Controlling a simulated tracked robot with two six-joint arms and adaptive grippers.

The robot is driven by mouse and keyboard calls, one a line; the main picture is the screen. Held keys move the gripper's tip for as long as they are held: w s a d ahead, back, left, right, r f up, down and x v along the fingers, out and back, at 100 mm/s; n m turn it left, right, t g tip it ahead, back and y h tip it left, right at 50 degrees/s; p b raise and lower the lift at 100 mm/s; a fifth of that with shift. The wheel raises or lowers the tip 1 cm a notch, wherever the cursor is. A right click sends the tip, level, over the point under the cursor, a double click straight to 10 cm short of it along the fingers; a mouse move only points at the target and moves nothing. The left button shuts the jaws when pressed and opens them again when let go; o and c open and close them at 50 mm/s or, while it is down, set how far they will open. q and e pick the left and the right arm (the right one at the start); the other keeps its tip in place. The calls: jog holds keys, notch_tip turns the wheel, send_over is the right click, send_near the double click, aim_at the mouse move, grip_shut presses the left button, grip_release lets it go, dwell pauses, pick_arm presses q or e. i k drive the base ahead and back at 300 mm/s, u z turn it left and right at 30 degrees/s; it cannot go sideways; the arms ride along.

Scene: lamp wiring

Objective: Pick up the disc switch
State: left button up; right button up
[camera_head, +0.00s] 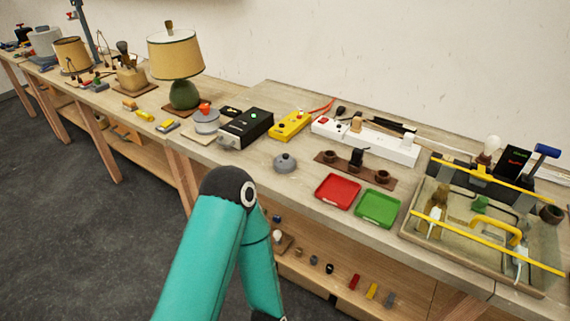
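A small grey round thing with a knob on top (285,162) sits on the workbench (245,168), near its front edge and left of the red tray. It looks like the disc switch, but it is too small to be sure. Its top and front are uncovered, and nothing touches it. A teal arm of mine (205,250) rises from the bottom of the view to a dark elbow, and its far link runs back down out of the picture. Neither of my grippers shows.
A red tray (338,191) and a green tray (378,208) lie to the right. Behind are a black box (246,128), a yellow box (291,125) and a white power strip (380,144). A lamp (176,55) stands at left. A low shelf holds small parts.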

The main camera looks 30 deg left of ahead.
aim_at(280, 165)
jog(key=u, duration=1.6)
jog(key=i, duration=0.1)
jog(key=z, duration=2.9)
jog(key=k, duration=0.95)
jog(key=z, duration=0.65)
jog(key=i, duration=0.15)
jog(key=u, duration=3.1)
jog(key=i, duration=0.9)
